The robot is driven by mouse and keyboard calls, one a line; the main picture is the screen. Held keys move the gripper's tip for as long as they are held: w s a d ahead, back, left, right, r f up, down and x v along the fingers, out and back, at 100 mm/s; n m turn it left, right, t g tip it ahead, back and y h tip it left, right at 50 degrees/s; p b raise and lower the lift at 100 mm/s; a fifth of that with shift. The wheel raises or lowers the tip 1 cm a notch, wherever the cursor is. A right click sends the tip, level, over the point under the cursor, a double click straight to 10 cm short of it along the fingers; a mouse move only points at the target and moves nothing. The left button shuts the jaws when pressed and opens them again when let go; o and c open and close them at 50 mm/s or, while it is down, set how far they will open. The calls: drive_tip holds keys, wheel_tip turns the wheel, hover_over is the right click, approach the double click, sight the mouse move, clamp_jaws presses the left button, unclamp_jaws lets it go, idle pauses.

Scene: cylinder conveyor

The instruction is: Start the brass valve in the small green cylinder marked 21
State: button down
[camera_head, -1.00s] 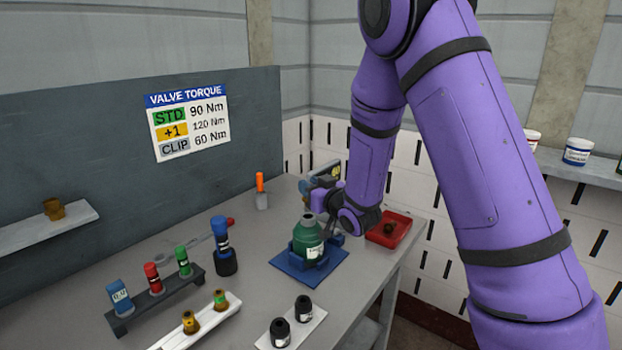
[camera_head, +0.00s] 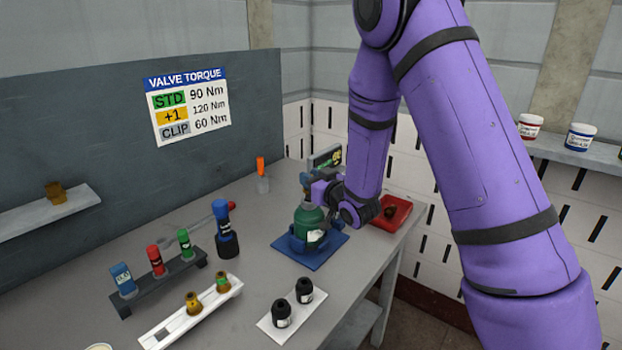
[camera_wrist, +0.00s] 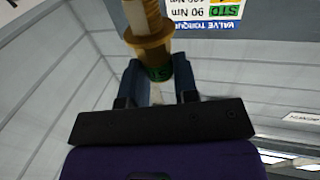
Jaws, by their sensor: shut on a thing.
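The small green cylinder (camera_head: 308,222) stands upright in a blue holder on a blue base plate (camera_head: 330,248). It has a pale label, too small to read. My gripper (camera_head: 312,188) is at the cylinder's top in the head view. In the wrist view my gripper (camera_wrist: 160,85) is shut on a brass valve (camera_wrist: 147,40) with a dark green band between the fingers. In the head view the held valve is hidden or too small to make out, so I cannot tell whether it touches the cylinder's mouth.
A white rack (camera_head: 168,335) holds two brass valves (camera_head: 192,303). A dark rack (camera_head: 128,305) holds coloured tools. Two black parts (camera_head: 281,314) stand on a white plate. A red tray (camera_head: 402,222) lies behind my wrist. A torque sign (camera_head: 188,106) hangs on the panel.

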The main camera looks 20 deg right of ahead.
drive_tip(key=shift+f, duration=0.85)
idle(0.4)
drive_tip(key=c, duration=0.8)
unclamp_jaws()
drive_tip(key=shift+r, duration=0.1)
drive_tip(key=shift+r, duration=2.9)
